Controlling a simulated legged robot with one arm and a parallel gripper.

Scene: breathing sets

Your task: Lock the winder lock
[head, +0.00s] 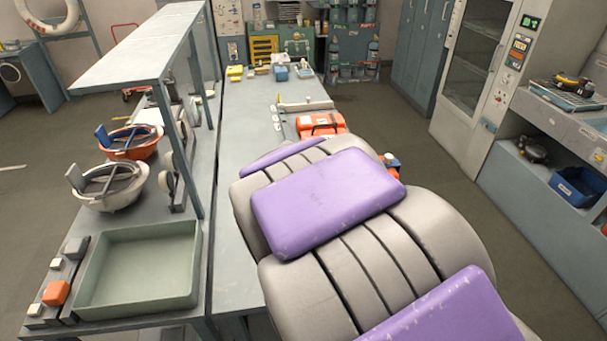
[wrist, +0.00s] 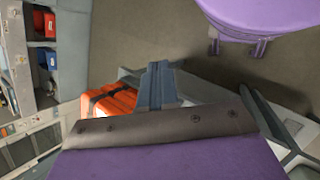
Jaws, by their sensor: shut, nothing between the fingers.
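I cannot pick out the winder lock for certain in either view. An orange case (head: 320,124) with dark straps sits on the long bench, beyond my purple and grey arm. An orange case also shows in the wrist view (wrist: 112,103), left of centre. My gripper (wrist: 160,126) fills the lower wrist view as a purple part with a grey bolted edge; it is shut and empty. A blue-grey ridged piece (wrist: 158,86) stands just beyond that edge, right of the orange case. In the head view my arm hides the gripper and part of the bench.
Left of my arm, a lower bench holds a green-grey tray (head: 140,270), a white bowl (head: 112,188) and an orange bowl (head: 132,142). A raised shelf (head: 150,45) stands above it. A glass-front cabinet (head: 475,70) stands right. The floor (head: 440,190) between is clear.

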